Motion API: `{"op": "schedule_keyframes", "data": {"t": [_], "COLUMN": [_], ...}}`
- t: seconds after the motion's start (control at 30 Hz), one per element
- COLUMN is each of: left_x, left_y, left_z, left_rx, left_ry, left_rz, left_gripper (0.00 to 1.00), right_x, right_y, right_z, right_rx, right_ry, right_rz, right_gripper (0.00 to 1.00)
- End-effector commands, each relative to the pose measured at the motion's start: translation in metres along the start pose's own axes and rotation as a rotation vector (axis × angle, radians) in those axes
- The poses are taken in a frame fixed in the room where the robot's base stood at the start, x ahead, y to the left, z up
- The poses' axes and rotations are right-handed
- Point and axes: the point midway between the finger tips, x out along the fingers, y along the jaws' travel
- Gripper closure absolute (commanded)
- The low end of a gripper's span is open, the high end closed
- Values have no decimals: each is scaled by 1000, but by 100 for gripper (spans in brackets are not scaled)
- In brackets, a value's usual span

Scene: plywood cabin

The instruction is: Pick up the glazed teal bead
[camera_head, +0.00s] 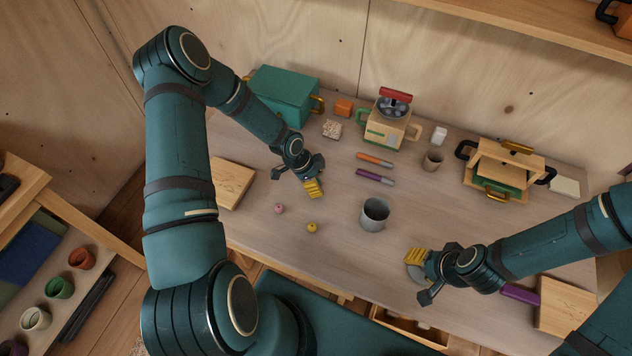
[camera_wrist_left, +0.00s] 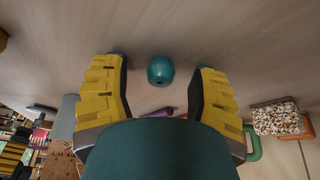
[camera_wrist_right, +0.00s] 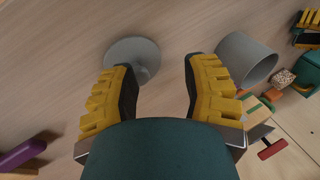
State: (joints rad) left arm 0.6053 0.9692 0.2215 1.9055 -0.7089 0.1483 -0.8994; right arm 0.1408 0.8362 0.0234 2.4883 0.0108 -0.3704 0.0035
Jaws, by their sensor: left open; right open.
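The glazed teal bead (camera_wrist_left: 160,71) is a small round bead on the table in the left wrist view, between and just beyond the two yellow fingertips. It appears apart from both fingers. In the head view it is hidden by my left gripper (camera_head: 314,188). My left gripper is open and empty around the line to the bead, and it also shows in the left wrist view (camera_wrist_left: 160,85). My right gripper (camera_head: 416,256) is open over the table's front right, near a grey round-based object (camera_wrist_right: 132,56) that shows between and beyond its fingers in the right wrist view.
A pink bead (camera_head: 279,209) and a yellow bead (camera_head: 312,228) lie near my left gripper. A grey cup (camera_head: 375,214) stands to the right. A teal box (camera_head: 284,94), a speckled block (camera_head: 332,129) and two markers (camera_head: 375,159) are farther back. A wooden board (camera_head: 233,183) lies left.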

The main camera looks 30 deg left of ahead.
Motion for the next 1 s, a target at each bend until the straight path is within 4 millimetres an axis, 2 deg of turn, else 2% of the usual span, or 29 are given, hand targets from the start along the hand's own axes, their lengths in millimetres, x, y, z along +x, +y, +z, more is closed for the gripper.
{"op": "schedule_keyframes", "data": {"t": [0.2,0.37,0.77,0.87,1.0], "left_x": [0,0,-1,-8,-30], "left_y": [0,0,0,-1,-1], "left_z": [0,0,0,-3,-12], "left_rx": [0,0,0,0,2], "left_ry": [0,0,0,0,1], "left_rz": [0,0,0,-2,-3], "left_gripper": [38,95,96,96,96], "right_x": [0,0,0,-1,-2], "right_y": [0,0,0,0,-1], "right_z": [0,0,0,0,0], "right_rx": [0,0,0,0,0], "right_ry": [0,0,0,0,0], "right_rz": [0,0,0,0,0], "right_gripper": [53,53,53,53,53]}}
